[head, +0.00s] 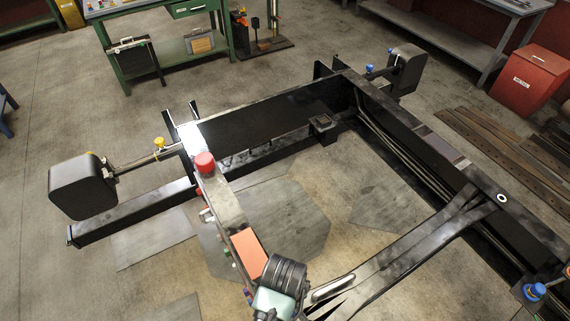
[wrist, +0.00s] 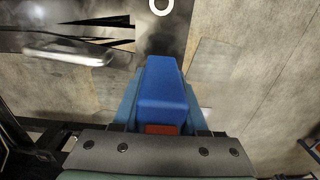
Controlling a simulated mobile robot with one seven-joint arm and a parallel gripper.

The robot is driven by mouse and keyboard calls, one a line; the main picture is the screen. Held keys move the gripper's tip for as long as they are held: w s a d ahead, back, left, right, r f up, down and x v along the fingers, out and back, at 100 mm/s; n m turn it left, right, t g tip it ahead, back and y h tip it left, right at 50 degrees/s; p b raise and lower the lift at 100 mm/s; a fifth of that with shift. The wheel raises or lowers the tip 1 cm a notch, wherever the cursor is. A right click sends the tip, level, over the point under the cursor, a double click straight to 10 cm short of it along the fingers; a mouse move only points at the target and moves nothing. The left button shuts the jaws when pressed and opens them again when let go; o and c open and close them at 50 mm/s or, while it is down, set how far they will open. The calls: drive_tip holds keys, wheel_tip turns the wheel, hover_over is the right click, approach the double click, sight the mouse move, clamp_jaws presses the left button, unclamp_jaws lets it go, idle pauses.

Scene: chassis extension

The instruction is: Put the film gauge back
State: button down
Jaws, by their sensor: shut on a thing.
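In the wrist view my gripper (wrist: 160,108) is shut on a blue, block-shaped device (wrist: 162,82), which I take to be the film gauge. A small orange-red patch shows at its near end. The fingers stand on both sides of it, and its lower part is hidden. Dark metal and bare concrete floor lie beyond it. I cannot make out the gauge or the fingertips in the head view. An orange-red flat piece (head: 248,252) lies on the near rail of the black chassis frame (head: 240,116) there.
A red round knob (head: 205,161) stands up from the frame, with small coloured items along the rail below it. Black wheel-like units (head: 82,187) flank the frame. A green bench (head: 165,60) and a red bin (head: 530,78) stand behind. Floor shows inside the frame.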

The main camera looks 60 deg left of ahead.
drive_tip(key=shift+f, duration=1.25)
drive_tip(key=shift+f, duration=0.15)
drive_tip(key=shift+c, duration=2.2)
unclamp_jaws()
wheel_tip(320, 180, up, 12)
drive_tip(key=shift+r+b, duration=0.2)
drive_tip(key=shift+b, duration=0.2)
